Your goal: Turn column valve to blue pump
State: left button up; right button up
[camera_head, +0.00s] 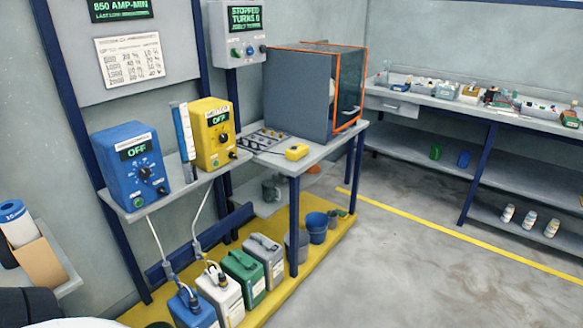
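The blue pump (131,165) stands on a grey wall shelf at the left; its display reads OFF, with a black dial and a green button below. The yellow pump (213,134) stands to its right, its display also reading OFF. Between them is an upright slim column (183,131), pale with a blue part. A valve on the column is too small or hidden to make out, so I cannot tell which way it points. Neither of my grippers is in view.
Below the shelf, several jerrycans, including a blue one (192,312) and a green one (243,277), stand on a yellow platform (275,303) with hoses rising from them. A grey table (318,149) bears an orange-edged cabinet (300,92). The floor at right is clear.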

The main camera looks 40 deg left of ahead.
aim_at(195, 172)
jog(key=z, duration=0.25)
jog(key=i, duration=1.3)
jog(key=u, duration=2.95)
